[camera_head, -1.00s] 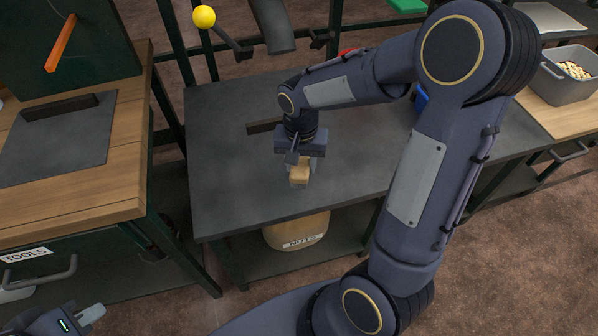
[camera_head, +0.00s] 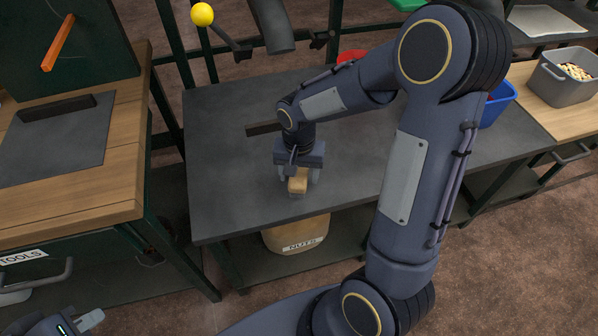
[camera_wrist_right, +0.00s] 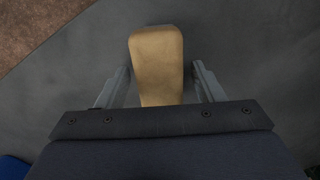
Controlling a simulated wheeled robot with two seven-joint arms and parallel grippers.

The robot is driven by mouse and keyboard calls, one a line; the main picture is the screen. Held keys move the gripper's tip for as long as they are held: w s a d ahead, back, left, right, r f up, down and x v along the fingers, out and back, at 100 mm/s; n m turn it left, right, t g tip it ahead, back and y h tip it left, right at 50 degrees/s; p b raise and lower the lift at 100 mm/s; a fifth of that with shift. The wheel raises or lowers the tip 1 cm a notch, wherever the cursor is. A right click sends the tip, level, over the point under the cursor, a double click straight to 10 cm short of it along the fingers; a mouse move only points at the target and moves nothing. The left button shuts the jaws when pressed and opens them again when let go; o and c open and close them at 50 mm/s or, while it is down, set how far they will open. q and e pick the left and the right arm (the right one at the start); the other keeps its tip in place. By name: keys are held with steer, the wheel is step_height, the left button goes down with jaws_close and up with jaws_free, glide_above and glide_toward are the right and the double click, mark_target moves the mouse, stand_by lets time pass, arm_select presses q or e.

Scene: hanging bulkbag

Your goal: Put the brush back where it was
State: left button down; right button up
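The brush (camera_head: 298,185), with a tan wooden body, is on or just above the dark grey worktable, near its front edge. Its underside is hidden. My right gripper (camera_head: 299,176) is over it, pointing down, with one finger on each side. In the right wrist view the tan body (camera_wrist_right: 157,65) lies between the fingers (camera_wrist_right: 160,85), with a visible gap on both sides, so the gripper is open around it. My left gripper (camera_head: 88,321) is at the bottom left corner, away from the tables; its fingers are only partly visible.
The worktable (camera_head: 225,190) is mostly clear, with a dark bar (camera_head: 263,128) behind the gripper. A blue bin (camera_head: 498,105) and a grey tub (camera_head: 562,80) stand right. A NUTS container (camera_head: 297,236) is below. A wooden bench (camera_head: 120,165) stands left.

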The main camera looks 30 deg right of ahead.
mark_target(299, 171)
steer(key=shift+r, duration=0.3)
step_height(299, 171, up, 10)
steer(key=r+p, duration=0.1)
steer(key=p, duration=0.2)
steer(key=s+a+r+n+t+y, duration=0.2)
steer(key=s, duration=0.6)
steer(key=s+a+r+n+t+y, duration=0.1)
steer(key=s+a+r+n+t, duration=0.1)
steer(key=s, duration=0.7)
steer(key=shift+r+n+t+y, duration=0.4)
steer(key=shift+r+n+t, duration=0.35)
steer(key=shift+n+t, duration=0.05)
steer(key=shift+r+p, duration=0.1)
steer(key=shift+p, duration=0.25)
step_height(299, 171, up, 16)
steer(key=p, duration=1.6)
steer(key=shift+r, duration=0.1)
